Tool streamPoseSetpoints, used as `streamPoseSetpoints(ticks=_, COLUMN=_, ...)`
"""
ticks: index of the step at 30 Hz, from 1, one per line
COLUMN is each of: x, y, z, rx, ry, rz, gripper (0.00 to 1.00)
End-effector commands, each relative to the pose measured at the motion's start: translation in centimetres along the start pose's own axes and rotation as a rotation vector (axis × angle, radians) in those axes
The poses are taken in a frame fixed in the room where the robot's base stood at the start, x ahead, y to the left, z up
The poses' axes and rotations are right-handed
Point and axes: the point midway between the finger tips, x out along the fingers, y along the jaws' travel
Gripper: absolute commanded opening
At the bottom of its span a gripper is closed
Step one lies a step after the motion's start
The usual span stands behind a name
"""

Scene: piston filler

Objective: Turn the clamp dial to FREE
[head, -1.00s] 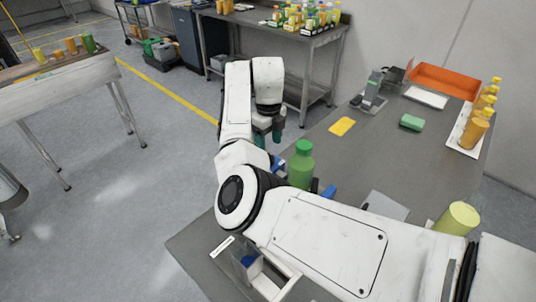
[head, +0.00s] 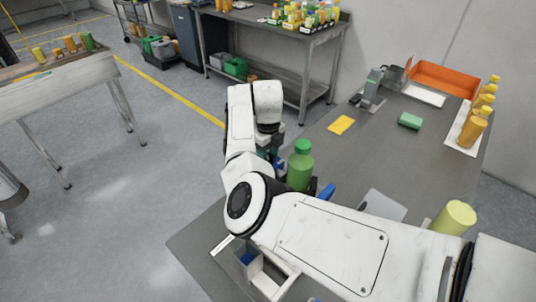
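A green bottle (head: 300,168) with a green cap stands upright on the grey bench (head: 362,160), partly behind my arm. A blue part (head: 326,193), perhaps a clamp jaw, shows at its right side. I cannot make out the clamp dial or its FREE mark; my arm covers much of that area. My gripper (head: 268,154), with dark teal parts, points down just left of the bottle. Its fingertips are largely hidden behind my arm, so I cannot tell whether it is open or touching anything.
A pale open-topped holder (head: 285,272) with something blue inside stands at the near bench edge. A yellow-green cylinder (head: 454,218) is at right. A yellow card (head: 341,125), green block (head: 410,121), grey device (head: 371,88), orange tray (head: 443,78) and orange bottles (head: 473,130) lie farther back.

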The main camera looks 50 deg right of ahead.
Motion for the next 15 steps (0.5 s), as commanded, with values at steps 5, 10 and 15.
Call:
streamPoseSetpoints(ticks=5, x=-0.02, y=0.0, z=0.01, rx=0.0, ry=0.0, rz=0.0, gripper=0.25)
streamPoseSetpoints(ticks=10, x=-0.03, y=0.01, z=0.01, rx=0.0, ry=0.0, rz=0.0, gripper=0.09)
streamPoseSetpoints(ticks=15, x=-0.05, y=0.0, z=0.01, rx=-0.007, ry=0.0, rz=0.0, gripper=0.09)
